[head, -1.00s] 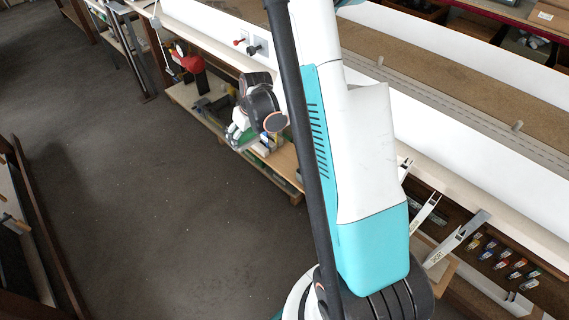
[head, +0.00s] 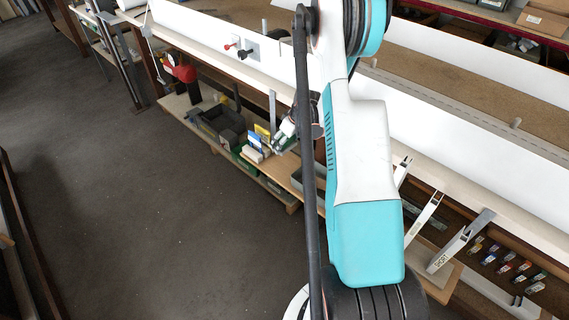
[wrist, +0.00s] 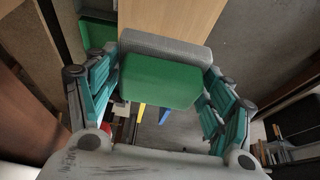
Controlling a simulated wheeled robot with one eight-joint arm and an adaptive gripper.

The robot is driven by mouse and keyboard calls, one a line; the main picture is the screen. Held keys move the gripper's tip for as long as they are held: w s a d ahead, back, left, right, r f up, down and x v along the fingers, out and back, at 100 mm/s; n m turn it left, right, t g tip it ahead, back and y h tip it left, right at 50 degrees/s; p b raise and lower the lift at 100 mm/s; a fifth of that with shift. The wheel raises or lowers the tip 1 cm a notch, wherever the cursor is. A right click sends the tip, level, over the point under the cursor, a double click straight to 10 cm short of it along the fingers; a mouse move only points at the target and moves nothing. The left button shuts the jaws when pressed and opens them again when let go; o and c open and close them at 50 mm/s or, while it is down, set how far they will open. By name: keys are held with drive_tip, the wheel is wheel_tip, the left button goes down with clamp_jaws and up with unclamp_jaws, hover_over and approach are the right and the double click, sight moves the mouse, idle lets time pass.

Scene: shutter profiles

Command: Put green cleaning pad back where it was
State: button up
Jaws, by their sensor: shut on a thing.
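The green cleaning pad (wrist: 160,80) is in the middle of the wrist view. A grey block or layer (wrist: 168,48) lies directly behind its green face; I cannot tell whether it belongs to the pad. My gripper (wrist: 158,92) has one teal-and-grey finger at each side and is shut on the pad. In the head view my gripper (head: 286,132) is small and partly hidden behind my arm, above the low shelf. The pad cannot be made out clearly there.
The low shelf (head: 283,196) holds a dark grey bin (head: 222,122), a yellow box (head: 262,133) and small blue-and-white boxes (head: 253,150). In the wrist view, a wooden board (wrist: 170,16) and a green object (wrist: 97,34) lie beyond. Open floor (head: 140,210) is at left.

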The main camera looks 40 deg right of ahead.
wheel_tip(320, 180, down, 11)
drive_tip(key=b, duration=0.3)
drive_tip(key=shift+r, duration=0.2)
drive_tip(key=shift+r, duration=0.1)
drive_tip(key=o, duration=1)
drive_tip(key=shift+c, duration=0.2)
drive_tip(key=p+v, duration=0.4)
drive_tip(key=v, duration=0.8)
drive_tip(key=shift+w, duration=0.1)
